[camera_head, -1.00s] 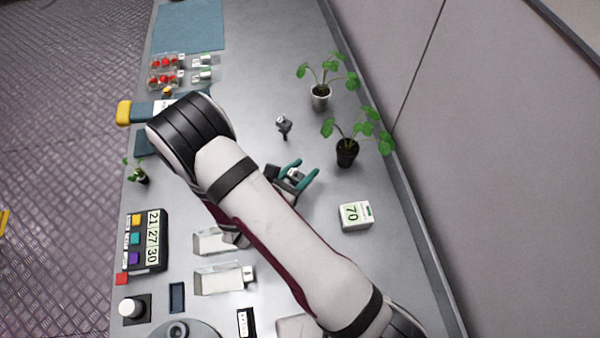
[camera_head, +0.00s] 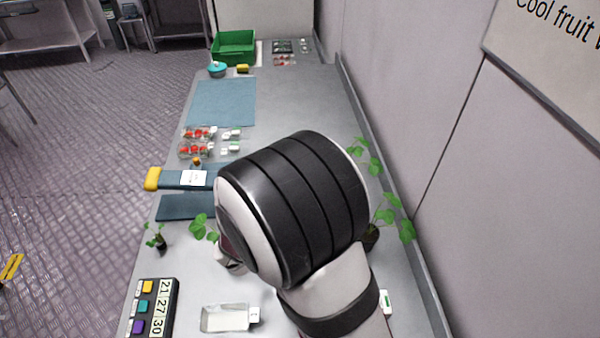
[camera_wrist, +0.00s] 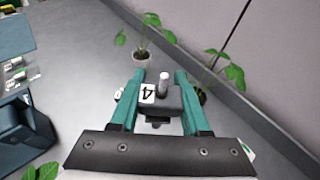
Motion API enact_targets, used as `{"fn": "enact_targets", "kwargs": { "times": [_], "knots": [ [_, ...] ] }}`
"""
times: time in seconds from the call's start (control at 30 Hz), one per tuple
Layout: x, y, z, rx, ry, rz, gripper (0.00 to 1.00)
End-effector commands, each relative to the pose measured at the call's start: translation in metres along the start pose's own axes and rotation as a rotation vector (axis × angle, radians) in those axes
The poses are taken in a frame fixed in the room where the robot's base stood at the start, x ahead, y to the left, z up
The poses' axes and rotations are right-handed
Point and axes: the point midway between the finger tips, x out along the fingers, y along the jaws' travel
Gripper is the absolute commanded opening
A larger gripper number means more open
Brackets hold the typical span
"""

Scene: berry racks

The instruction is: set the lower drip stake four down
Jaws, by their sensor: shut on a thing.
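In the wrist view my gripper (camera_wrist: 160,75) has teal fingers shut on the drip stake four (camera_wrist: 174,98), a dark block with a pale upright peg on top. A white tag reading 4 faces the camera on its left side. The stake's lower end is hidden, so I cannot tell whether it touches anything. In the head view my arm covers the gripper and the stake. A plant in a black pot (camera_head: 371,238) is partly behind my arm in the head view.
A wall runs along the bench's right side. At left are a small seedling (camera_head: 157,239), a numbered panel (camera_head: 155,310), a clear box (camera_head: 226,318) and a yellow-ended blue bar (camera_head: 152,178). Berry punnets (camera_head: 196,148), a blue mat (camera_head: 225,101) and a green crate (camera_head: 233,46) lie farther back.

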Motion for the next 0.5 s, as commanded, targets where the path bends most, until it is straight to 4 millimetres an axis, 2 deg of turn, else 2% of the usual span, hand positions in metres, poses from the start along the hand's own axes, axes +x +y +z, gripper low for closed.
{"fn": "enact_targets", "kwargs": {
  "times": [0.17, 0.27, 0.4, 0.5],
  "knots": [
    [0.038, 0.036, 0.011, -0.023, 0.0, 0.056, 0.0],
    [0.069, 0.059, 0.023, -0.04, -0.002, 0.101, 0.0],
    [0.122, 0.084, 0.047, -0.072, -0.002, 0.175, 0.0],
    [0.158, 0.093, 0.065, -0.093, -0.002, 0.223, 0.0]
  ]
}}
